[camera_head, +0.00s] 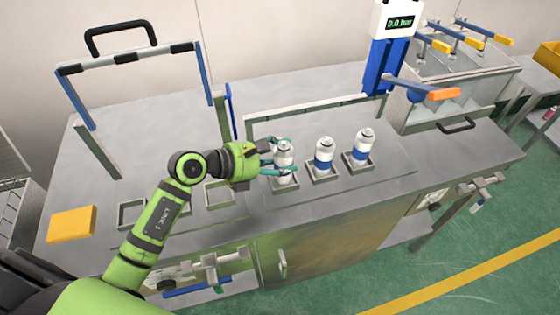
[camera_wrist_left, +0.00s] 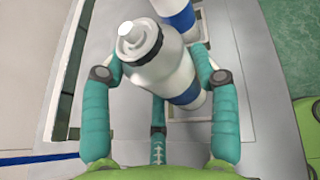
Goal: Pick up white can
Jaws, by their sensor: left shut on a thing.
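Three white cans with blue bands stand in a row in square holders on the metal bench. My left gripper (camera_head: 276,157) is at the leftmost white can (camera_head: 284,153), with its teal fingers closed around it. In the left wrist view the same can (camera_wrist_left: 145,50) is tilted in the picture between the fingers of my left gripper (camera_wrist_left: 158,72). The can is at its holder; I cannot tell whether its base is clear of it. The middle can (camera_head: 323,157) and the right can (camera_head: 362,149) stand apart from the gripper. My right gripper is not in view.
Empty square holders (camera_head: 219,194) lie left of the cans. A yellow block (camera_head: 72,223) sits at the bench's left edge. A blue-legged frame (camera_head: 128,57) stands at the back left. A blue column with a display (camera_head: 400,22) and orange-handled metal machines (camera_head: 432,94) stand right of the cans.

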